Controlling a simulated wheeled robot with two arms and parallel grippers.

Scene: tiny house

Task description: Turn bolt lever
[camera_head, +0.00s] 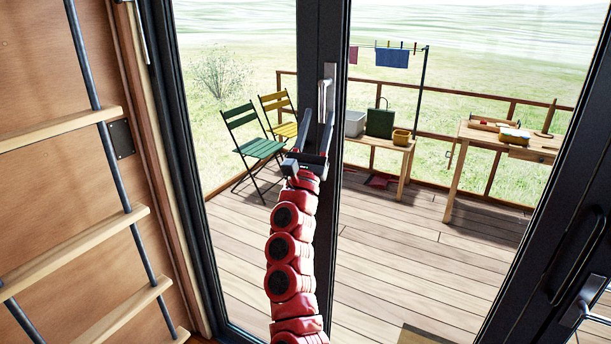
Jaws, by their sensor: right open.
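A silver bolt lever (328,74) sits upright on the dark vertical door frame (322,30) at the upper middle of the view. My right arm, red with black joints, reaches up from the bottom to it. My right gripper (325,112) is open, with its two grey fingers pointing up at the lever's lower part. The fingers seem to be on either side of the lever, but I cannot tell whether they touch it. The lower end of the lever is partly hidden by the fingers. My left gripper is not in view.
Another dark door frame with a silver handle (584,303) is at the lower right. Beyond the glass, a deck holds a green chair (259,148), a yellow chair (285,129) and a wooden table (478,134).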

